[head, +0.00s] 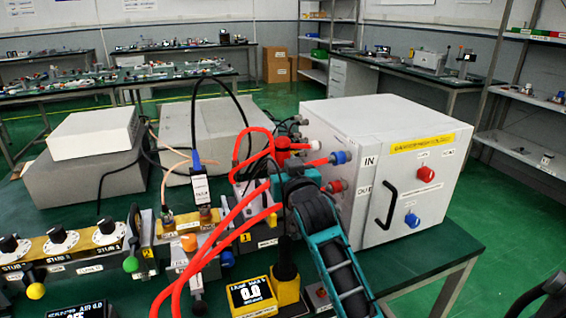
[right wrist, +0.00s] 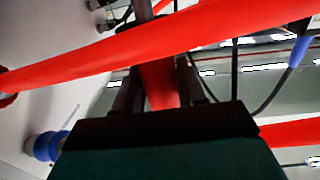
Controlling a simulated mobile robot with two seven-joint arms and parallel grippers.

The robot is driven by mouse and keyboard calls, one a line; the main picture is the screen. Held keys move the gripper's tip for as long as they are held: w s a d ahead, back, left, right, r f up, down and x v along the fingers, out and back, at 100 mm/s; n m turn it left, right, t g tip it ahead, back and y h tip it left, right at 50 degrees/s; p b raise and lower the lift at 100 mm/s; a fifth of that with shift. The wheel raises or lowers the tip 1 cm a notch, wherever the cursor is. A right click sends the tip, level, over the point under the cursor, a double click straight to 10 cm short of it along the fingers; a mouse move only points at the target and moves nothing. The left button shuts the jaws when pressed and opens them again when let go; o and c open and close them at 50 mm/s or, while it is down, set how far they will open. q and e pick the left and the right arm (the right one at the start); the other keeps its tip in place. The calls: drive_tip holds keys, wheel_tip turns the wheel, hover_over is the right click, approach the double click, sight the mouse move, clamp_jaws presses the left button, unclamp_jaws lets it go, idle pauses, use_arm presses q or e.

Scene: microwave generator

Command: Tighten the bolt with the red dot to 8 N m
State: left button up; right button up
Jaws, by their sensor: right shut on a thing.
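My right gripper (head: 285,172) is at the left front of the white cabinet (head: 385,150), among red hoses (head: 232,215). In the right wrist view its fingers (right wrist: 160,82) are shut on a red piece (right wrist: 160,88). A grey rod (right wrist: 143,10) shows beyond it, in line with it; a red hose crosses in front, so I cannot tell whether they join or what the piece is. I cannot make out a bolt with a red dot. My left gripper is not in view.
Tuning blocks with black knobs (head: 59,236) stand at the left front. Grey boxes (head: 85,172) stand behind them. A blue connector (head: 339,157) and a black handle (head: 384,205) are on the cabinet. The table's right corner (head: 455,250) is clear.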

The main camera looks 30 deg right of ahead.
sight(283, 139)
wheel_tip(283, 139, up, 3)
drive_tip(key=shift+f+p, duration=0.2)
drive_tip(key=shift+p, duration=0.6)
drive_tip(key=shift+r+p, duration=0.5)
drive_tip(key=shift+r, duration=2.7)
